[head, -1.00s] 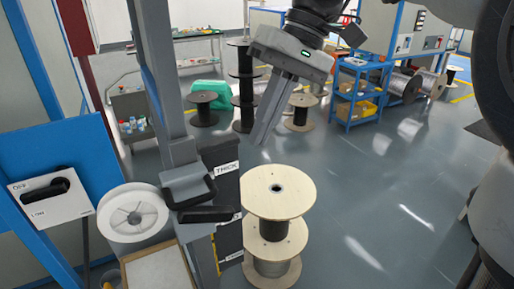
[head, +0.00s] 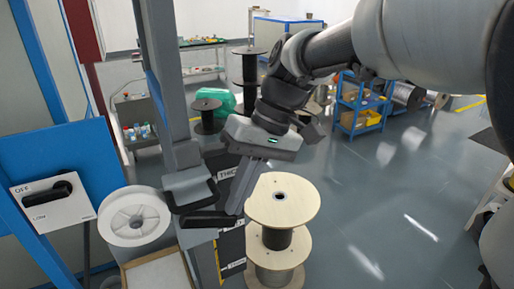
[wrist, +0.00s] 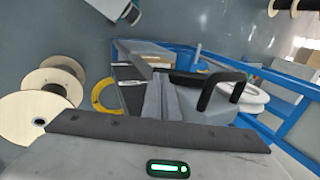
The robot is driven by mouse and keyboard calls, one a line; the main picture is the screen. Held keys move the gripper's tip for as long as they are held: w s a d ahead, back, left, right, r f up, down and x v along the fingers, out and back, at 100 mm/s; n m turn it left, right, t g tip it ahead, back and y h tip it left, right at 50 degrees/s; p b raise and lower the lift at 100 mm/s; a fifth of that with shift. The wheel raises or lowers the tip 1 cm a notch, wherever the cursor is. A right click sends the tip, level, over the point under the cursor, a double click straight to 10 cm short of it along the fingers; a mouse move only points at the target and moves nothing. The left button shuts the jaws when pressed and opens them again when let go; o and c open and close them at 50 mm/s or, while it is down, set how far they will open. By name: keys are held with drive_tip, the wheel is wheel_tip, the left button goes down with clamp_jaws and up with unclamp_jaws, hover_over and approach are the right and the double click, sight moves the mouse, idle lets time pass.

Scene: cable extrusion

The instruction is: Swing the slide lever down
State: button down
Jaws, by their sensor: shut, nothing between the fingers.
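A grey slide block (head: 188,188) sits on the upright post, with a black loop handle at its right side. A black bar-shaped lever (head: 208,220) sticks out roughly level below it; I take this as the slide lever. The wrist view shows the black loop handle (wrist: 222,88) and a dark bar beside it. My gripper (head: 236,212) is shut and empty, pointing down, with its fingertips at the right end of the black lever. I cannot tell whether they touch it. In the wrist view, my gripper (wrist: 157,80) is left of the handle.
A white spool (head: 133,216) is left of the lever, beside a switch box (head: 52,205) marked OFF and LOW. Stacked wooden reels (head: 282,200) stand close on the right. A blue shelf cart (head: 361,103) is farther back. Open floor lies to the right.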

sight(236, 218)
drive_tip(key=shift+f, duration=0.1)
drive_tip(key=shift+s+a+f+g+y+b, duration=0.1)
drive_tip(key=shift+f+g+y+b, duration=0.3)
drive_tip(key=shift+f+y+b, duration=0.55)
drive_tip(key=shift+s+a+f+g+y+b, duration=0.1)
drive_tip(key=shift+f+g+y+b, duration=0.4)
drive_tip(key=shift+f, duration=0.7)
drive_tip(key=shift+w, duration=0.1)
